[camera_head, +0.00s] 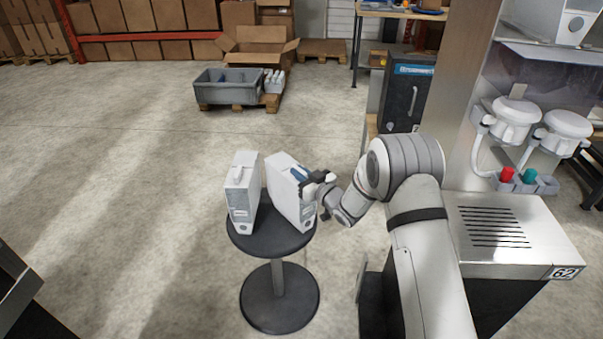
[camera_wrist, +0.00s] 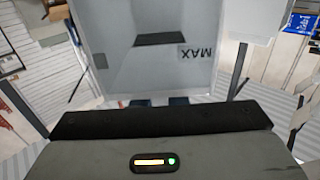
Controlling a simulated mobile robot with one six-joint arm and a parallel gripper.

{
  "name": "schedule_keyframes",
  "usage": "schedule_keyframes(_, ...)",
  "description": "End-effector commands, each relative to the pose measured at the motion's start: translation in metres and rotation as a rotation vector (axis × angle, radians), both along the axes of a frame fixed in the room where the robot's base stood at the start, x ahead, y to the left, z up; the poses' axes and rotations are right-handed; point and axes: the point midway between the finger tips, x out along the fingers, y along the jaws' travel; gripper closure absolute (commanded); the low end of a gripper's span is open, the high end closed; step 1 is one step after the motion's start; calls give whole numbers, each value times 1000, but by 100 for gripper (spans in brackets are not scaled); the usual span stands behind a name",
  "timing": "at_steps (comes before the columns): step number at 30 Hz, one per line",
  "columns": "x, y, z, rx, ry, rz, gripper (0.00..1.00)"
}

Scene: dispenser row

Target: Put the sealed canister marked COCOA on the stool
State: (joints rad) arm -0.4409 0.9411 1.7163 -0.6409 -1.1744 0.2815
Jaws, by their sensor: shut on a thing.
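A black round-topped stool (camera_head: 262,241) stands in the middle of the head view. A white canister (camera_head: 239,208) stands upright on its left part. A second white canister (camera_head: 284,189) is at its right part; I cannot tell whether it rests on the top or is just above it. My gripper (camera_head: 303,178) is shut on this second canister near its upper right side. In the wrist view the held canister (camera_wrist: 150,75) fills the middle, with MAX upside down and a dark slot. My gripper's dark blue fingertips (camera_wrist: 160,101) meet its lower edge. No COCOA marking is readable.
A steel counter (camera_head: 515,235) marked 62 stands at right, below two white dispensers (camera_head: 515,115). A grey bin (camera_head: 228,88) sits on a pallet behind, beside small white containers (camera_head: 273,82).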

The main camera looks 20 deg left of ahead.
Motion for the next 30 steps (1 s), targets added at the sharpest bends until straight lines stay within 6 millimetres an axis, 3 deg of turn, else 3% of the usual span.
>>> schedule_keyframes(4,0,0,-3,2,-1,0,100)
schedule_keyframes(5,0,0,-3,0,0,-1,86)
schedule_keyframes(12,0,-1,-2,0,0,-1,66)
schedule_keyframes(22,1,-1,2,0,0,-2,66)
schedule_keyframes(30,-24,-44,-1,-1,2,-5,66)
